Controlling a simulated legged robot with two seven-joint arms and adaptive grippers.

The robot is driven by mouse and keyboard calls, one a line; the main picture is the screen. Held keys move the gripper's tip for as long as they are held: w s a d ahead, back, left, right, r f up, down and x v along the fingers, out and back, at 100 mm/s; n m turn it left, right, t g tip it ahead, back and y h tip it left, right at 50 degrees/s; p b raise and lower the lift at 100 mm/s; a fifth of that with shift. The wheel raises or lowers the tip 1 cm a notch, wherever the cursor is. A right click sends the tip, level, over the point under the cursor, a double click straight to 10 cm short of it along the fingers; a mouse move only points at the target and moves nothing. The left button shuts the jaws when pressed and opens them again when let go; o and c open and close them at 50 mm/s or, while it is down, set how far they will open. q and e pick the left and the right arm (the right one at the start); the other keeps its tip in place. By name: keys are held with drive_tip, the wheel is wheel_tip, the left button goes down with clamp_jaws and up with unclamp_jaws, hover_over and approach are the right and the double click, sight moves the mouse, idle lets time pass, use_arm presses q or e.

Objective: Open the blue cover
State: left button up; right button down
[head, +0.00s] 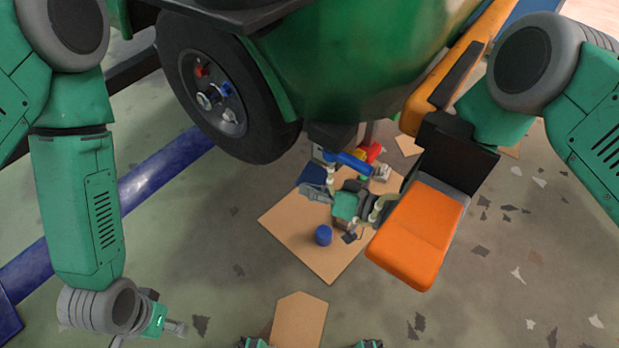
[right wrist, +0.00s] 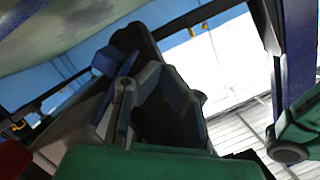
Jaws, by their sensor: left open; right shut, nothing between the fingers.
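I cannot tell for certain which blue part is the cover. A blue cylinder (head: 323,235) stands on the cardboard on the floor. A blue bar (head: 350,162) shows just behind it, below the rickshaw body. A small blue knob (head: 228,90) sits on the wheel hub. A blue piece (right wrist: 105,60) also shows in the right wrist view, beside dark grey parts. My left gripper (head: 176,328) is open and empty at lower left, well apart from these. My right gripper (right wrist: 128,88) appears shut and empty among the dark parts in the right wrist view; its fingertips are unclear.
The rickshaw wheel (head: 225,88) and green body (head: 365,60) fill the top of the head view. Small tools crowd the cardboard sheet (head: 290,225). The floor (head: 190,240) at left is mostly clear, with dark flakes.

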drive_tip(key=shift+w+d+f+n+b, duration=0.2)
drive_tip(key=shift+f+n, duration=0.1)
drive_tip(key=shift+f, duration=0.35)
drive_tip(key=shift+w+d+f+n+b, duration=0.1)
drive_tip(key=shift+f+n+b, duration=0.15)
drive_tip(key=shift+f, duration=0.5)
drive_tip(key=v, duration=1.2)
drive_tip(key=shift+s, duration=0.15)
drive_tip(key=shift+a, duration=0.1)
